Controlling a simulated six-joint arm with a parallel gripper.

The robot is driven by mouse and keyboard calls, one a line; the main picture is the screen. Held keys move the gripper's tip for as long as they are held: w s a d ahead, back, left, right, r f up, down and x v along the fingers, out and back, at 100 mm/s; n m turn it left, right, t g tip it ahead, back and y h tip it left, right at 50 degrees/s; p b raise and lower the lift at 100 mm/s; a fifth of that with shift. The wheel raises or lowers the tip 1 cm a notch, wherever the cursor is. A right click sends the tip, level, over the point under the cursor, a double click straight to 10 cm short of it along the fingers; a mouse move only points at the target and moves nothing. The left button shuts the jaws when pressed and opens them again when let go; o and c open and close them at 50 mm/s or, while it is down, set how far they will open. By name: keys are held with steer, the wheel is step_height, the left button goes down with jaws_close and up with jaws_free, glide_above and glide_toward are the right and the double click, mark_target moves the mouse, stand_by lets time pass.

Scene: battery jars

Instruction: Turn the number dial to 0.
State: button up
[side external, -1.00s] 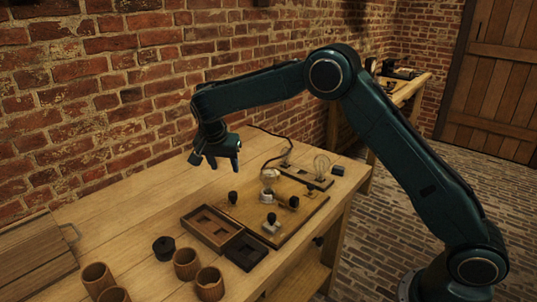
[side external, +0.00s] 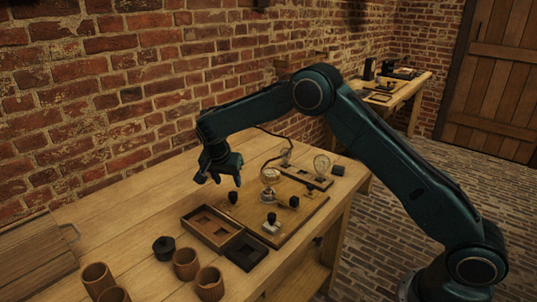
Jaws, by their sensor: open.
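A wooden board (side external: 296,222) on the bench carries several small instruments with dark knobs. A round pale-faced dial (side external: 269,177) stands near the board's left back part. A dark knob (side external: 233,197) is at the board's left edge, and another knob sits on a small pale block (side external: 271,226) at the front. I cannot read any numbers, so I cannot tell which part is the number dial. My gripper (side external: 220,181) is open and empty, pointing down above the bench, just left of and above the left dark knob. It appears apart from the board.
A brown tray (side external: 192,225) and a darker tray (side external: 246,251) lie left of the board. A black lidded pot (side external: 164,248) and several brown cups (side external: 186,264) stand at front left. A strip with a glass bulb (side external: 321,165) is behind the board.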

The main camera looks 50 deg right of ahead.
mark_target(233, 194)
steer(key=shift+x, duration=3.85)
steer(key=c, duration=1)
